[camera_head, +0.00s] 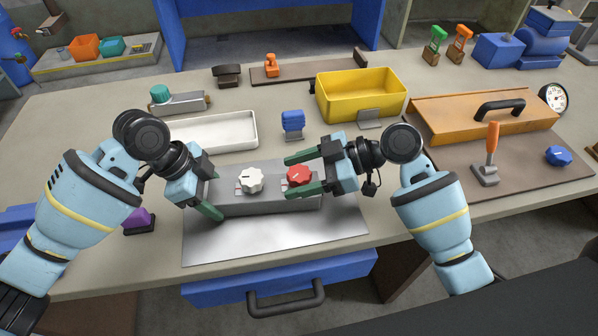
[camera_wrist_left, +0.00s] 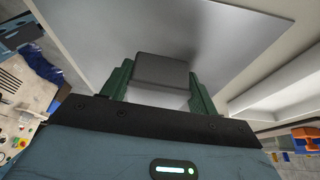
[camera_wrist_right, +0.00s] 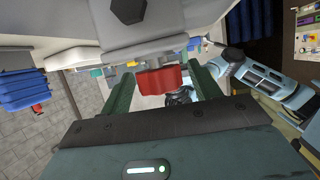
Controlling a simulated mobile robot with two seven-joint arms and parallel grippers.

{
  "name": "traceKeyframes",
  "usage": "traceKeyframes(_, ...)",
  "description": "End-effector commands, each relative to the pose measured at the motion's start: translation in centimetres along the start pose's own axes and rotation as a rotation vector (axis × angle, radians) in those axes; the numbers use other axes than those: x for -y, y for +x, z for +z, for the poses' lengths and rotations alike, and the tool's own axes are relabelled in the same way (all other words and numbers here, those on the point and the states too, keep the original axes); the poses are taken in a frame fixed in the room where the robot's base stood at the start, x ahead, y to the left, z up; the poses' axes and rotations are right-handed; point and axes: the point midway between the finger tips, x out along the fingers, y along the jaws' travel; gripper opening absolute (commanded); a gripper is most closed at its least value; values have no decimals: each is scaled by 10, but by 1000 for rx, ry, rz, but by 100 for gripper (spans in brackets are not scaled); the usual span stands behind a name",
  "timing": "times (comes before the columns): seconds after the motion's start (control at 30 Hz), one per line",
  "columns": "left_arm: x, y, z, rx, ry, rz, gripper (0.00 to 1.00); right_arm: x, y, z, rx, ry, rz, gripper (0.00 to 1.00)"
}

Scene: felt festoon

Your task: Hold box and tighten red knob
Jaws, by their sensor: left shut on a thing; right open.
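The grey box (camera_head: 270,207) lies on a metal sheet on the bench, with a white knob (camera_head: 250,180) and a red knob (camera_head: 299,175) on it. My left gripper (camera_head: 212,192) is shut on the box's left end; the left wrist view shows the box end (camera_wrist_left: 161,70) between the fingers. My right gripper (camera_head: 303,174) is open, its green fingers on either side of the red knob. In the right wrist view the red knob (camera_wrist_right: 162,80) shows between the open fingers. I cannot tell whether a finger touches it.
The metal sheet (camera_head: 275,240) lies under the box. A white tray (camera_head: 213,133), a blue block (camera_head: 293,122) and a yellow bin (camera_head: 361,93) stand behind it. A purple item (camera_head: 139,221) sits near my left arm. An orange-lidded case (camera_head: 480,115) is at right.

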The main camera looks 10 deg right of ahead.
Motion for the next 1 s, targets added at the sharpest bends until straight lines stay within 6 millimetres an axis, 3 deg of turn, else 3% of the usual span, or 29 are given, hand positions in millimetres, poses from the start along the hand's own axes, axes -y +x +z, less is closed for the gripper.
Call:
traceKeyframes(0.23, 0, 0, 0, -1, 0, -1, 26, 0, 1, 0, 0, 0, 0, 62)
traceKeyframes(0.6, 0, 0, 0, -1, 0, -1, 26, 0, 0, 0, 0, 0, 0, 17)
traceKeyframes(1.0, 0, 0, 0, 0, 1, 0, 26, 0, 0, 2, 5, 38, 89, 17)
